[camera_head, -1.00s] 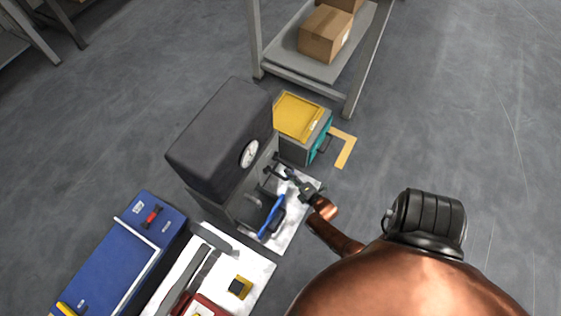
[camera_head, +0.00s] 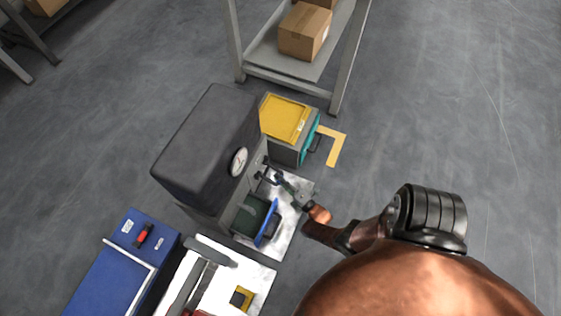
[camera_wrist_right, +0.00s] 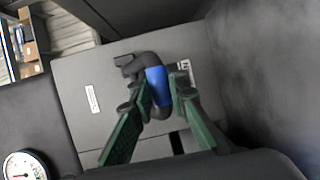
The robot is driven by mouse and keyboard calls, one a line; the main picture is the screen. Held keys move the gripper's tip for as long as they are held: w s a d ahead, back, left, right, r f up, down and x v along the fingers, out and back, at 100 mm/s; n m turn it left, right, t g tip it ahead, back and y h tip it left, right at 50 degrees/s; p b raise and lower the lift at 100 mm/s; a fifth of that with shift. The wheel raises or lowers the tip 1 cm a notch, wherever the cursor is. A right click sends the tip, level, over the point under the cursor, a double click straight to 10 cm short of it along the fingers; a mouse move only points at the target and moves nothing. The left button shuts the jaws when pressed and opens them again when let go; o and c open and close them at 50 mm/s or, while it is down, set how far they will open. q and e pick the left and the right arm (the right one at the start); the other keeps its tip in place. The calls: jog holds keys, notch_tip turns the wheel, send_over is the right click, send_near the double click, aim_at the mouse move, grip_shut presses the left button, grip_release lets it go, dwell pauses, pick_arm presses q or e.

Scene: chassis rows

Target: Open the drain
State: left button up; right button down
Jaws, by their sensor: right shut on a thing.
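A dark grey chassis unit (camera_head: 205,140) with a round white gauge (camera_head: 239,161) stands left of my right gripper (camera_head: 287,188). In the right wrist view, the fingers with green inner pads (camera_wrist_right: 158,98) sit on both sides of a bent black handle with a blue band (camera_wrist_right: 157,78). The right gripper is shut on this handle, in front of a grey panel with small labels. The gauge (camera_wrist_right: 24,166) shows at lower left there. I cannot tell from the head view how far the handle is turned. My left gripper is not in view.
A dark bin with a blue edge (camera_head: 266,224) is beside the gripper. A yellow-topped box (camera_head: 285,118) stands behind. A blue case (camera_head: 118,265) is at lower left. A shelf with a carton (camera_head: 304,32) is at the back. The floor at right is clear.

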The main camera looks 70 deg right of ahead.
jog(key=shift+s+f, duration=0.1)
jog(key=shift+f, duration=0.15)
jog(key=shift+d, duration=0.1)
dwell(0.5)
jog(key=c, duration=2.1)
grip_release()
jog(key=shift+o, duration=1.4)
jog(key=shift+r, duration=0.1)
jog(key=f+v, duration=0.1)
jog(key=v, duration=1)
jog(key=shift+s+a+r, duration=0.25)
jog(key=shift+s+r, duration=0.1)
